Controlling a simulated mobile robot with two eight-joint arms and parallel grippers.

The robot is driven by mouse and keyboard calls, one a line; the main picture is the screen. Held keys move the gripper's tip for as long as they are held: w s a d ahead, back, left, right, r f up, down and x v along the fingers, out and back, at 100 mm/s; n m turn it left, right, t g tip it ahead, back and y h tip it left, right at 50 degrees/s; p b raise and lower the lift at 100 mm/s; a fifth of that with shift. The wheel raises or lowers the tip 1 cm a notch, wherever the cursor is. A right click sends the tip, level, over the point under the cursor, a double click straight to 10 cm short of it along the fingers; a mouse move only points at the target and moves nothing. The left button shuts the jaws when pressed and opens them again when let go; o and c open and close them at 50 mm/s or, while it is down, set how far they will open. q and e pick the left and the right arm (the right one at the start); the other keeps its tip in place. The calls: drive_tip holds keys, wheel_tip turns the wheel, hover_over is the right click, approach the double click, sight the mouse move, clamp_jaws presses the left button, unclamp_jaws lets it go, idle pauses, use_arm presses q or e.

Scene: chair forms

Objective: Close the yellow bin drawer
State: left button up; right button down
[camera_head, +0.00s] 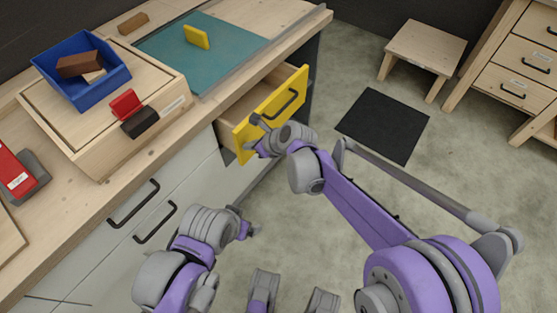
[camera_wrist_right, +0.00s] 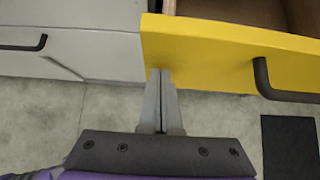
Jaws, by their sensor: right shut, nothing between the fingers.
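The yellow bin drawer (camera_head: 285,94) stands open, pulled out from the counter's front. Its wooden inside shows behind the yellow front, and a dark bar handle (camera_head: 287,105) is on that front. In the right wrist view, the yellow front (camera_wrist_right: 215,55) fills the upper right. My right gripper (camera_head: 256,140) is shut and empty in front of the left part of the yellow front. Its fingertips (camera_wrist_right: 160,74) overlap the front's lower left area; I cannot tell if they touch. My left gripper (camera_head: 250,229) is low, away from the drawer; its jaws are too small to read.
Grey cabinet fronts with dark handles (camera_head: 134,204) lie left of the drawer. The countertop holds a blue bin (camera_head: 105,92) on a wooden box and a teal mat (camera_head: 225,55). A black floor mat (camera_head: 383,124) and wooden stool (camera_head: 425,45) are right. Floor before the drawer is clear.

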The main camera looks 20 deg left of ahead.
drive_tip(key=w+a, duration=0.1)
drive_tip(key=a, duration=0.2)
drive_tip(key=w+a, duration=0.1)
drive_tip(key=a, duration=0.2)
drive_tip(key=w+a+p, duration=0.1)
drive_tip(key=a, duration=0.2)
use_arm(q)
drive_tip(key=shift+s+d+r, duration=0.1)
drive_tip(key=shift+d+r, duration=0.05)
drive_tip(key=shift+r, duration=0.6)
use_arm(e)
drive_tip(key=shift+a+r, duration=0.1)
drive_tip(key=shift+a, duration=0.05)
